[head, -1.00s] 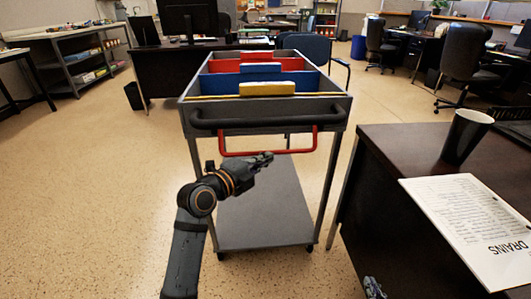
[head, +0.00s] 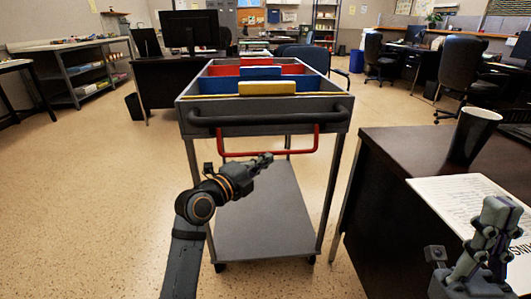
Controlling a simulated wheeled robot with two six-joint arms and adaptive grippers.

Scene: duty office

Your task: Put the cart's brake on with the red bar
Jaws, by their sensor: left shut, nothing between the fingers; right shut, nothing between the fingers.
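The grey cart (head: 265,205) stands ahead of me, with a dark push handle (head: 268,118) along its near edge. The red bar (head: 268,153) hangs below that handle as a U shape. My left gripper (head: 266,158) is shut and empty, its tips at or just in front of the bar's lower run; I cannot tell if they touch it. My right gripper (head: 496,212) is at the lower right, shut and empty, in front of the paper on the desk.
The cart's top holds red, blue and yellow dividers (head: 266,88). A dark desk (head: 385,190) at the right carries a black cup (head: 473,135) and a printed paper (head: 452,195). Open floor (head: 90,200) lies to the left.

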